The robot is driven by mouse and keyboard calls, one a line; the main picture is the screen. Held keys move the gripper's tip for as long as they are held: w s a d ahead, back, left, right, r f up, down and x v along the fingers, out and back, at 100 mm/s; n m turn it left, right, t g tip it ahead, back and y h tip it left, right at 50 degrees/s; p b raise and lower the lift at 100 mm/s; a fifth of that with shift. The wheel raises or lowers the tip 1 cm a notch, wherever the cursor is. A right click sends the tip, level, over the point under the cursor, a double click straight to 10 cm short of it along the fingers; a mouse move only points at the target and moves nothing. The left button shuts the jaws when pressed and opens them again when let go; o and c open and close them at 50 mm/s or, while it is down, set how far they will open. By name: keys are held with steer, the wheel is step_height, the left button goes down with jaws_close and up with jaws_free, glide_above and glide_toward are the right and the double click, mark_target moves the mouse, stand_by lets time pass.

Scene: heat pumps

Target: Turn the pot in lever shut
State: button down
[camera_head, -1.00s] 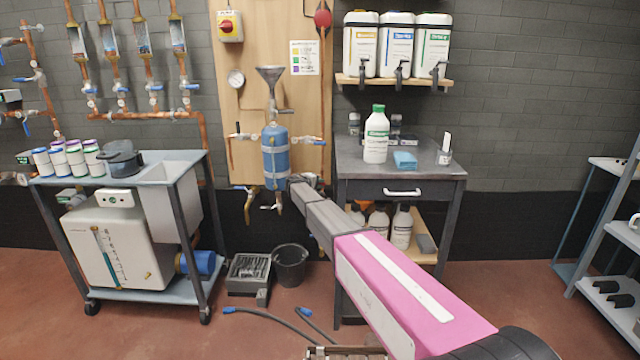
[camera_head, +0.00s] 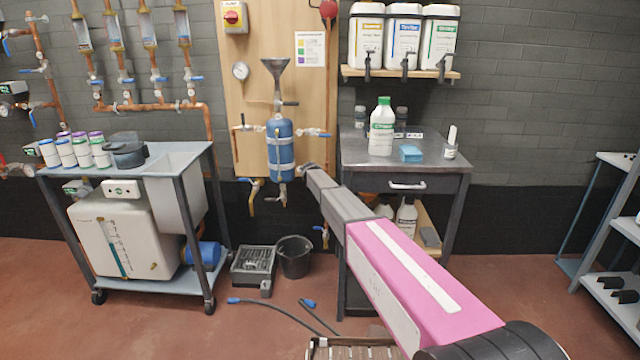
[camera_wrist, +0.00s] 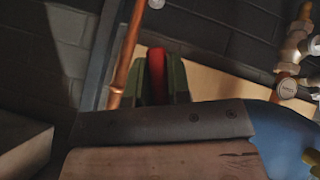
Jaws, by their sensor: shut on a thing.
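The blue pot (camera_head: 280,150), with a grey funnel (camera_head: 275,68) above it, hangs upright on the wooden board. More valves show below the pot. My arm reaches to the pot's lower right, and my gripper's fingers are hidden in the head view. In the wrist view my gripper (camera_wrist: 160,78) has green fingers closed on a red handle (camera_wrist: 157,72). Which valve it belongs to, and its angle, I cannot tell. The blue pot also fills the wrist view's lower right (camera_wrist: 290,135).
A trolley (camera_head: 200,155) with several tubs stands left. A grey bench (camera_head: 440,178) with bottles stands right. A copper pipe (camera_wrist: 128,50) runs beside my fingers.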

steer(key=shift+a+f+m+y, duration=0.15)
steer(key=shift+a+m+y, duration=0.45)
steer(key=shift+y, duration=0.35)
steer(key=shift+a+f+m+y, duration=0.1)
steer(key=shift+a+m+y, duration=0.3)
steer(key=shift+a+y, duration=0.4)
steer(key=shift+d, duration=0.1)
steer(key=c, duration=1.1)
jaws_free()
steer(key=shift+s, duration=0.1)
steer(key=v, duration=1)
steer(key=shift+s+d+r, duration=0.15)
steer(key=shift+d+r, duration=0.05)
steer(key=shift+r, duration=0.1)
